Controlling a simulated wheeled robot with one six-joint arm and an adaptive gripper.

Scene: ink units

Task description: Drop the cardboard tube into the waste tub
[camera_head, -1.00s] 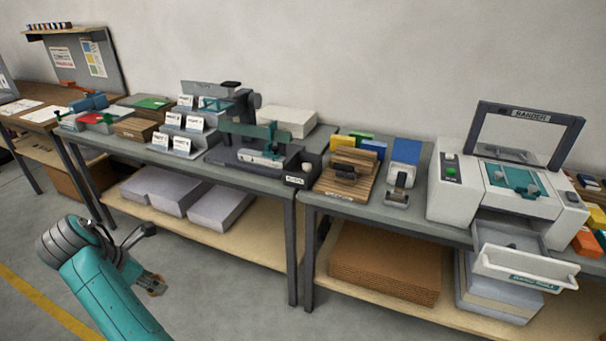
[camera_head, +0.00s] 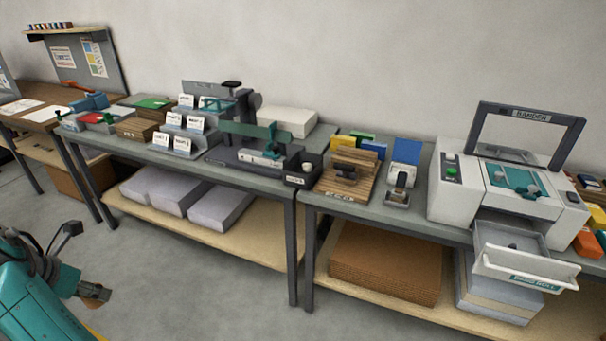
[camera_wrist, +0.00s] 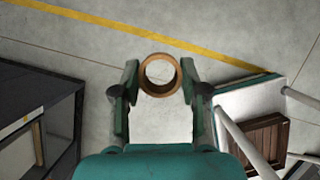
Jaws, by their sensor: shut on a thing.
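The cardboard tube (camera_wrist: 146,78) is a short brown ring, seen end-on in the wrist view with floor showing through its hole. My gripper (camera_wrist: 160,76) is shut on it, with one teal finger on each side of the ring. In the head view my arm is at the lower left, in front of the benches over the floor, and a small brown and grey end part shows there; I cannot tell the tube clearly in it. I cannot make out a waste tub in either view.
Two grey benches (camera_head: 255,184) carry tools, and a white machine (camera_head: 455,200) with an open drawer (camera_head: 525,268) stands at right. The wrist view shows a dark cabinet (camera_wrist: 62,85) at left, a slatted brown crate (camera_wrist: 262,140) at right, and a yellow floor line (camera_wrist: 110,22).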

